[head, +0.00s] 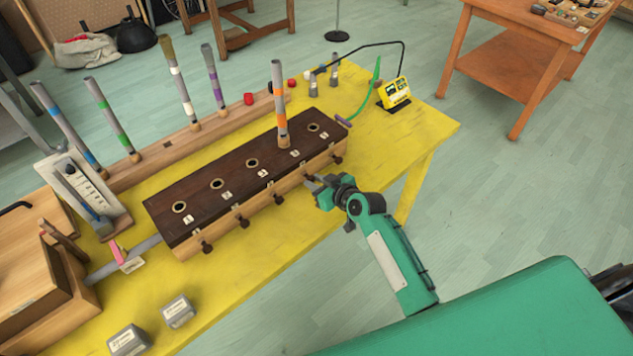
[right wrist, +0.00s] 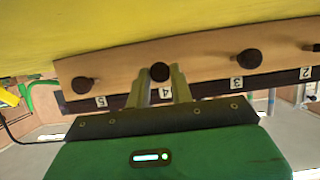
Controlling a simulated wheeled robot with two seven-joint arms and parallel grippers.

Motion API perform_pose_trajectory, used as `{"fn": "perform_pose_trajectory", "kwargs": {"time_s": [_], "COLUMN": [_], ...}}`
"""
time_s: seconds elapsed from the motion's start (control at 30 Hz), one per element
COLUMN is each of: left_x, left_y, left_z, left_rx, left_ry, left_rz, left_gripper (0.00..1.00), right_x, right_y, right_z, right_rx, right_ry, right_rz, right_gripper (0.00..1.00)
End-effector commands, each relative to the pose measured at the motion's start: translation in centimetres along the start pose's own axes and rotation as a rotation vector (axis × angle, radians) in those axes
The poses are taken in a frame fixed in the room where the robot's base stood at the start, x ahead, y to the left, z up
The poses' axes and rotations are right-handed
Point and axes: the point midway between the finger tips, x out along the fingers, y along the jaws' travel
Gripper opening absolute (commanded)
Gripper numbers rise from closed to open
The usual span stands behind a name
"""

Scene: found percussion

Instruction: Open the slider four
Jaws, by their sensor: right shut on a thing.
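A dark-topped wooden wind chest (head: 228,192) lies along the yellow table, with a row of holes and dark slider knobs on its front side. A tube with an orange band (head: 281,110) stands upright in the fourth hole from the left. My right gripper (head: 317,183) is at the chest's front, at the fourth knob from the left. In the right wrist view, its fingers (right wrist: 162,88) are shut on the slider four knob (right wrist: 159,71), beside the label 4. How far the slider is out is hard to tell. My left gripper is not in view.
Several banded tubes stand in a wooden rack (head: 155,160) behind the chest. A yellow meter (head: 394,92) with a green hose is at the right end. Two grey weights (head: 178,311) lie at the front left. The yellow table (head: 270,262) is clear before the chest.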

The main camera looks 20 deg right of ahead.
Motion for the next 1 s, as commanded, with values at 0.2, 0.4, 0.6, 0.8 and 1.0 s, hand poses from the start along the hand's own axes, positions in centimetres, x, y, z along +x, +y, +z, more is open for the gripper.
{"fn": "perform_pose_trajectory", "kwargs": {"time_s": [0.2,0.4,0.6,0.8,1.0], "left_x": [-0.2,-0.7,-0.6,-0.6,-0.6], "left_y": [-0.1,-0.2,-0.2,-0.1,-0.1], "left_z": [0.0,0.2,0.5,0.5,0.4], "left_rx": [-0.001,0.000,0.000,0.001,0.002], "left_ry": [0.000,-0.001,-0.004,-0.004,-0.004], "left_rz": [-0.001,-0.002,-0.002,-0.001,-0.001], "left_gripper": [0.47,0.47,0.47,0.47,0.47], "right_x": [-0.7,-2.6,-2.7,-2.7,-2.7], "right_y": [0.1,0.1,0.0,0.0,0.0], "right_z": [0.3,1.1,1.1,1.1,1.1], "right_rx": [-0.003,-0.003,0.000,0.000,0.000], "right_ry": [-0.002,-0.003,0.001,0.001,0.001], "right_rz": [0.001,0.000,0.000,0.000,0.000], "right_gripper": [0.00,0.00,0.00,0.44,0.45]}}
